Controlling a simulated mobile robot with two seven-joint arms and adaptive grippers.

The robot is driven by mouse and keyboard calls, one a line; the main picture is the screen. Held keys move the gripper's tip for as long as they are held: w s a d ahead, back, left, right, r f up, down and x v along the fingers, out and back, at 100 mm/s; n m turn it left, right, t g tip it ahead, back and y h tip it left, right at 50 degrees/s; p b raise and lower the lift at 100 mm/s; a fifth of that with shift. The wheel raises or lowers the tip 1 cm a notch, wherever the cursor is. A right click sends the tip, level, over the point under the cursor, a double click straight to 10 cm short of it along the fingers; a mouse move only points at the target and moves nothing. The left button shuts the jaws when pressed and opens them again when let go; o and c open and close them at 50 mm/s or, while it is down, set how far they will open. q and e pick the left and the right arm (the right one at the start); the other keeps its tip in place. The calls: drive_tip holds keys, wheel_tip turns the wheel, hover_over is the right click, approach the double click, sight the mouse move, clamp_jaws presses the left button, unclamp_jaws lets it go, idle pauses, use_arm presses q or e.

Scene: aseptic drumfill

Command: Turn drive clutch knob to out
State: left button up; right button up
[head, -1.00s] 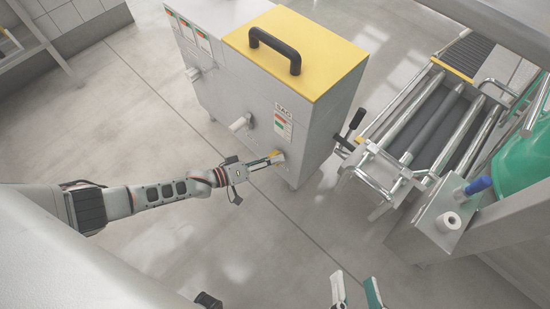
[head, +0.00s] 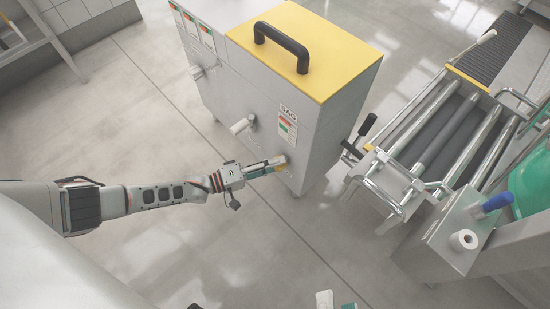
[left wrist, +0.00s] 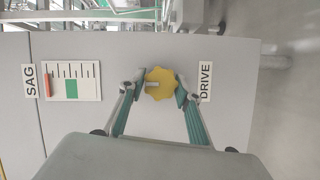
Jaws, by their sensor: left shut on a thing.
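The drive clutch knob (left wrist: 160,84) is yellow with a scalloped rim and a light pointer mark, which points left in the left wrist view. It sits on the grey cabinet face beside the DRIVE label (left wrist: 205,81). In the head view the knob (head: 280,159) is low on the cabinet's near face, partly hidden by my gripper. My left gripper (head: 273,164) is shut on the knob, one finger on each side of its rim.
The grey cabinet (head: 240,95) has a yellow top with a black handle (head: 281,46). A light peg (head: 242,125) sticks out up and left of the knob. A roller conveyor (head: 440,130) and a metal box with a blue-handled part (head: 497,202) stand right. The floor between is clear.

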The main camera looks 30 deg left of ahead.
use_arm(q)
drive_tip(key=shift+s+f, duration=0.1)
drive_tip(key=o, duration=1.1)
drive_tip(key=v, duration=1.2)
